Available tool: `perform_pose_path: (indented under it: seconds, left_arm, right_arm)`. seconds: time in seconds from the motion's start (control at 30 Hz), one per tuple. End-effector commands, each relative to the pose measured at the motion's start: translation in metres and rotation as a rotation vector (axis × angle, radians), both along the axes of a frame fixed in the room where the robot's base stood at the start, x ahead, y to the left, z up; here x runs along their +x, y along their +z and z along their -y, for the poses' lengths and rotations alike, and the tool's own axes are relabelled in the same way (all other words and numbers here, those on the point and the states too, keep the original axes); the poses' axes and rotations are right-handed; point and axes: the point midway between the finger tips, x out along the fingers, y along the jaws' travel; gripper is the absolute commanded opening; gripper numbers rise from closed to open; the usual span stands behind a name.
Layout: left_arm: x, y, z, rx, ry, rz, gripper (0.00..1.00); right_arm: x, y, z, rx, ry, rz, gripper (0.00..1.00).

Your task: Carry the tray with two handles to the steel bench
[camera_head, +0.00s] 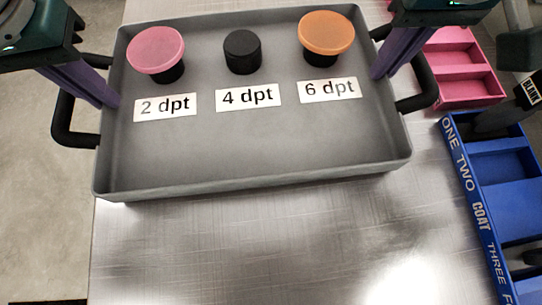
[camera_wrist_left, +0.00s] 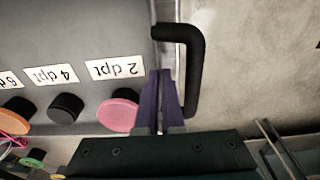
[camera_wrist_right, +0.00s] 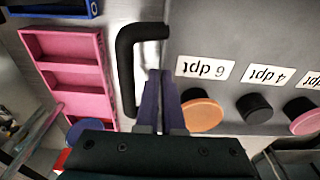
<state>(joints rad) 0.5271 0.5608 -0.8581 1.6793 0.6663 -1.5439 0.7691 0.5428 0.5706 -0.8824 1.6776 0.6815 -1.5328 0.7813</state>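The grey tray (camera_head: 250,150) with two black handles is over a brushed steel bench top (camera_head: 270,245). I cannot tell whether it rests on it. In it stand a pink-capped module (camera_head: 156,50), a black module (camera_head: 242,52) and an orange-capped module (camera_head: 326,36), behind labels 2 dpt, 4 dpt and 6 dpt. My left gripper (camera_wrist_left: 160,75) is closed over the tray's side wall, beside the left handle (camera_wrist_left: 192,65). My right gripper (camera_wrist_right: 160,75) is closed over the opposite wall, beside the right handle (camera_wrist_right: 125,70). The fingertips partly hide the walls.
A pink compartment tray (camera_head: 460,70) and a blue compartment tray (camera_head: 503,170) with white lettering lie to the right. The steel surface in front is bare. Pale floor (camera_head: 30,190) shows beyond its left edge.

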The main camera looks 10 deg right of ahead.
Motion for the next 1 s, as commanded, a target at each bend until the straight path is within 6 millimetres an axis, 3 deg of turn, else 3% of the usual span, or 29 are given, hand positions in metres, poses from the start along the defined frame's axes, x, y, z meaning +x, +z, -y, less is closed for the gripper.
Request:
perform_pose_path:
  seconds: [0.13,0.43,0.77,1.0]
  left_arm:
    - [0.001,-0.016,-0.002,0.004,0.002,0.002,0.00]
    - [0.000,-0.012,-0.001,0.002,0.001,0.000,0.35]
    - [0.000,-0.005,0.000,-0.001,0.000,0.002,0.35]
    - [-0.005,0.042,0.000,-0.001,-0.002,0.007,0.35]
  right_arm:
    - [0.000,-0.016,0.001,-0.004,-0.001,0.000,0.00]
    - [0.000,-0.012,0.001,-0.002,-0.001,0.000,0.35]
    - [0.000,-0.012,0.000,0.000,0.000,0.000,0.35]
    - [0.000,-0.012,0.000,0.000,0.000,0.000,0.35]
